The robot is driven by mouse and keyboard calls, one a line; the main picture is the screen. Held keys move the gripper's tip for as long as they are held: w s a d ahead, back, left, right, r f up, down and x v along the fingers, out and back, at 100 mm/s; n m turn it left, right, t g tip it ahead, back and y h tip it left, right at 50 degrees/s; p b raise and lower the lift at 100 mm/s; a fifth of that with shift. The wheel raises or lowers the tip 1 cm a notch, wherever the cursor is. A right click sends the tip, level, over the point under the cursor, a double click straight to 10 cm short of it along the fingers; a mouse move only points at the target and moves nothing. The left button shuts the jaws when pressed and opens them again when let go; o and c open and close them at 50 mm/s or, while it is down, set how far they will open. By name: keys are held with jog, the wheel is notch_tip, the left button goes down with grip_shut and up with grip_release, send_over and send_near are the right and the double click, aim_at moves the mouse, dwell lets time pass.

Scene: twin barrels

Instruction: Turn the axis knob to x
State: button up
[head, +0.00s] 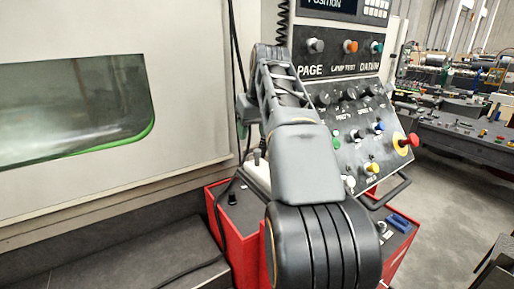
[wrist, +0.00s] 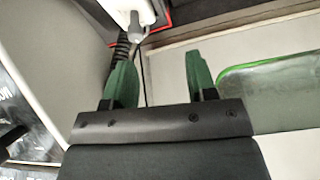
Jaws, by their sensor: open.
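The sloped grey control panel (head: 358,115) stands right of centre in the head view, partly covered by my arm. A row of dark knobs (head: 350,94) sits on its upper part. Their labels are too small to read, so I cannot tell which one is the axis knob or where it points. My gripper (wrist: 160,78) shows in the wrist view with its two green fingers spread apart and nothing between them. In the head view my arm hides most of it. No panel knob shows between the fingers.
A white box with a grey lever (wrist: 136,25) shows beyond the left finger in the wrist view. A red emergency button (head: 408,141) sticks out at the panel's right. A machine door with a green-edged window (head: 75,110) fills the left. Red cabinets (head: 236,235) stand below.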

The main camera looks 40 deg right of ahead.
aim_at(257, 150)
jog(key=d+r, duration=0.3)
jog(key=d, duration=0.2)
jog(key=x, duration=1.3)
jog(key=shift+a+f+b, duration=0.15)
jog(key=shift+f+b, duration=0.1)
jog(key=shift+b, duration=0.1)
jog(key=shift+c, duration=0.4)
jog(key=c, duration=0.8)
jog(key=shift+c, duration=0.2)
